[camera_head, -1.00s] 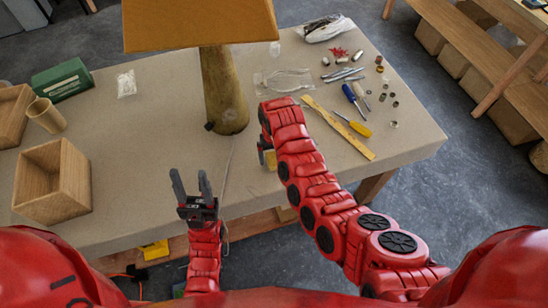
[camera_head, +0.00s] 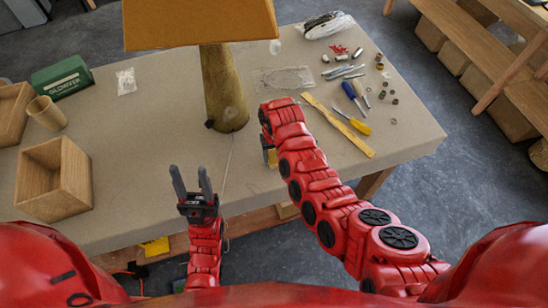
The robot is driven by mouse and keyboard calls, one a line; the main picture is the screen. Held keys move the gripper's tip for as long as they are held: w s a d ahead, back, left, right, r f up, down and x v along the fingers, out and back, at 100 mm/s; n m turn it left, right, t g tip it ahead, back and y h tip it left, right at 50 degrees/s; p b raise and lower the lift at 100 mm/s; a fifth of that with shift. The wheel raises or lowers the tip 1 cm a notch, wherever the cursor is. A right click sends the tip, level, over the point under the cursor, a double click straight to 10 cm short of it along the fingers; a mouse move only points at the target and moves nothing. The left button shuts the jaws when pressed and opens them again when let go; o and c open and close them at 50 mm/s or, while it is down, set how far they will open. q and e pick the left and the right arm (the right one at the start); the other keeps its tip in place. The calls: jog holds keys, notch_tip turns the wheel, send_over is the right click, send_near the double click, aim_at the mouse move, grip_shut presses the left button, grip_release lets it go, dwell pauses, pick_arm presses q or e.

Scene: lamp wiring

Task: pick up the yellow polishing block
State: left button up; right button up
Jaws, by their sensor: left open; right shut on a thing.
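The yellow polishing block (camera_head: 272,158) is a small yellow piece near the front middle of the table, to the right of the lamp's foot. It is mostly covered by my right gripper and arm. My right gripper (camera_head: 267,149) points down and is shut on the block. I cannot tell whether the block touches the tabletop. My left gripper (camera_head: 191,181) is open and empty, its two dark fingers pointing up in the picture near the table's front edge, left of the block.
The lamp (camera_head: 224,90) with an orange shade stands behind, its cord running forward. An open wooden box (camera_head: 52,185), a cup (camera_head: 46,113) and a green box (camera_head: 62,79) are at left. A yellow ruler-like strip (camera_head: 340,127), screwdrivers (camera_head: 352,120) and small metal parts lie at right.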

aim_at(273, 155)
jog(key=shift+r, duration=0.1)
jog(key=shift+r+b, duration=0.35)
jog(key=shift+r, duration=0.1)
notch_tip(273, 155, up, 4)
jog(key=shift+a+f+b, duration=0.1)
jog(key=shift+b, duration=0.95)
notch_tip(273, 155, up, 4)
jog(key=shift+r+p, duration=0.1)
jog(key=shift+p, duration=0.95)
jog(key=shift+r, duration=0.5)
